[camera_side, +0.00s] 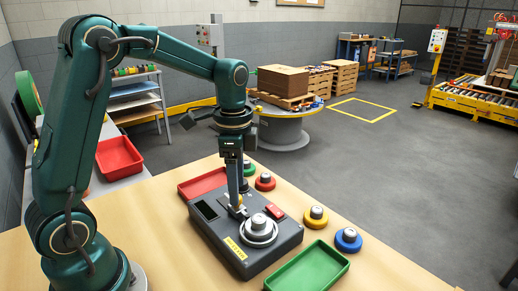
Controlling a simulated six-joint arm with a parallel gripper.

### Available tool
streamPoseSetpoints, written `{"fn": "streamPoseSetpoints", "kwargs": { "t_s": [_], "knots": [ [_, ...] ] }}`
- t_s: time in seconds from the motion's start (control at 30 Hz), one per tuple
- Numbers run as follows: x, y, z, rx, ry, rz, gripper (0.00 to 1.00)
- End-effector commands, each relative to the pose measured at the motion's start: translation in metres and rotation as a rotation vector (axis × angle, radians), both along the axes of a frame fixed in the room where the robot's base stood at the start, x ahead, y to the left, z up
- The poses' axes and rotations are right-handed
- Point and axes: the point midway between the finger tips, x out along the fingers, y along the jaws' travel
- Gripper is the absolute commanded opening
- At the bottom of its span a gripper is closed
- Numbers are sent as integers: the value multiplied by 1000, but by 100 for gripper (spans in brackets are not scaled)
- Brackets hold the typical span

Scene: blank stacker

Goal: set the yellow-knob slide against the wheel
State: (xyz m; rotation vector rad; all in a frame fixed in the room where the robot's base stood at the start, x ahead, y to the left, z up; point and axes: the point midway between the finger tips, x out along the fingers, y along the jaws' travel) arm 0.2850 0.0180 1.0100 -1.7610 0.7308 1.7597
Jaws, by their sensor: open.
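The dark grey box (276,255) stands on the table, with a pale round wheel (258,232) on its top. My gripper (238,208) points straight down over the box, just left of and behind the wheel. Its jaws are open. A small yellow spot, which looks like the slide's yellow knob (239,207), shows at the fingertips. The fingers hide most of the slide, and I cannot tell whether they touch the knob or whether the slide touches the wheel.
The box top also has a red button (275,211), a dark window (207,209) and a yellow label (235,249). Yellow (315,218), blue (348,241), red (265,182) and green (249,169) weights stand around it. A green tray (342,266) lies in front, a red tray (203,183) behind.

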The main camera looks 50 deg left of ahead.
Motion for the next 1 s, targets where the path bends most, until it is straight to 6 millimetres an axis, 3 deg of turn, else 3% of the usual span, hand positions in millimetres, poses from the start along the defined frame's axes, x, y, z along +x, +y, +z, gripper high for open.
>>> {"fn": "streamPoseSetpoints", "kwargs": {
  "t_s": [0.2,0.6,0.73,1.0],
  "knots": [
    [1,0,25,0,-3,0,62],
    [0,-2,30,-1,-4,-4,62],
    [0,-7,47,11,-57,-22,62],
    [-42,-32,88,23,-228,18,62]
  ]
}}
